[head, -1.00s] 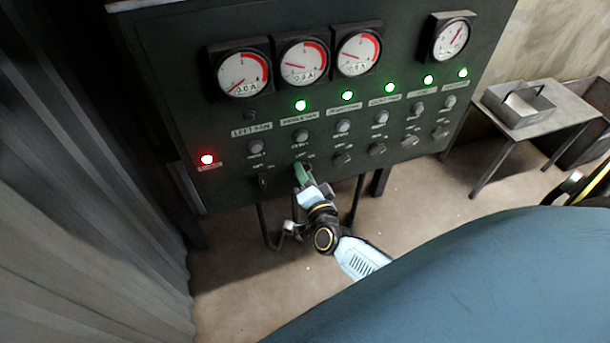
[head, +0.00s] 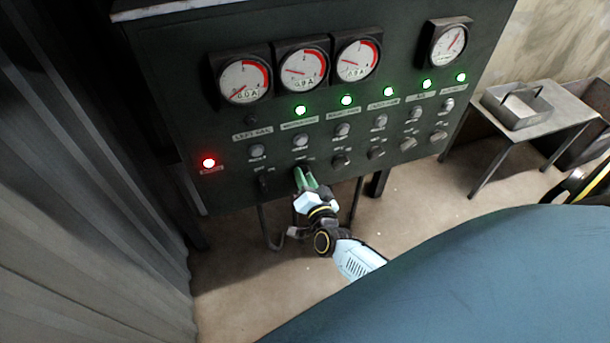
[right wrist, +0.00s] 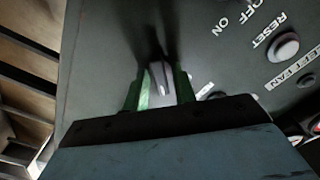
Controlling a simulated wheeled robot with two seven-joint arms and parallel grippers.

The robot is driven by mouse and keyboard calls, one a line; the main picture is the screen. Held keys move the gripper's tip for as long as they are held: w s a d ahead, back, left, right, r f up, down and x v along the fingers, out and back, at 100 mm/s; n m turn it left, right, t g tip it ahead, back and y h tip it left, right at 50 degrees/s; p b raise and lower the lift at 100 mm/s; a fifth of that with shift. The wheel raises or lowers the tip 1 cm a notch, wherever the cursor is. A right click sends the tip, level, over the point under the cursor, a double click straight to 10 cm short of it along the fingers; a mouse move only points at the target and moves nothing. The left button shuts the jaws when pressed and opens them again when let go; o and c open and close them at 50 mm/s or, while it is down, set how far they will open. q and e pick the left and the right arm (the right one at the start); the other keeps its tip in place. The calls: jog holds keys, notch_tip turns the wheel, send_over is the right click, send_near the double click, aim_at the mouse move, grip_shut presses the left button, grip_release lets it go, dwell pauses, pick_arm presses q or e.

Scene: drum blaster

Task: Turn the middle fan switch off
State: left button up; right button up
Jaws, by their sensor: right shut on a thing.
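The dark green control panel (head: 190,130) holds a row of rotary switches below buttons and labels. My right gripper (head: 306,177) has its green fingers at the second switch from the left, in the column with the first green lamp (head: 300,110). That lamp is lit. In the right wrist view the fingers stand on both sides of a grey switch knob (right wrist: 160,82) and are shut on it. The fingers hide most of this switch in the head view. My left gripper is not in view.
A red lamp (head: 209,163) is lit at the panel's left. Several gauges (head: 301,70) sit above. The neighbouring switches (head: 341,160) are close by. A metal table (head: 540,125) with a tray (head: 517,104) stands to the right.

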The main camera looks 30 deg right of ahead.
jog(key=shift+n+p, duration=1.25)
jog(key=shift+n, duration=3.05)
jog(key=o, duration=0.7)
jog(key=p+v, duration=0.1)
jog(key=v, duration=1.2)
jog(key=shift+s, duration=0.25)
jog(key=shift+f+n, duration=0.15)
jog(key=shift+n, duration=0.15)
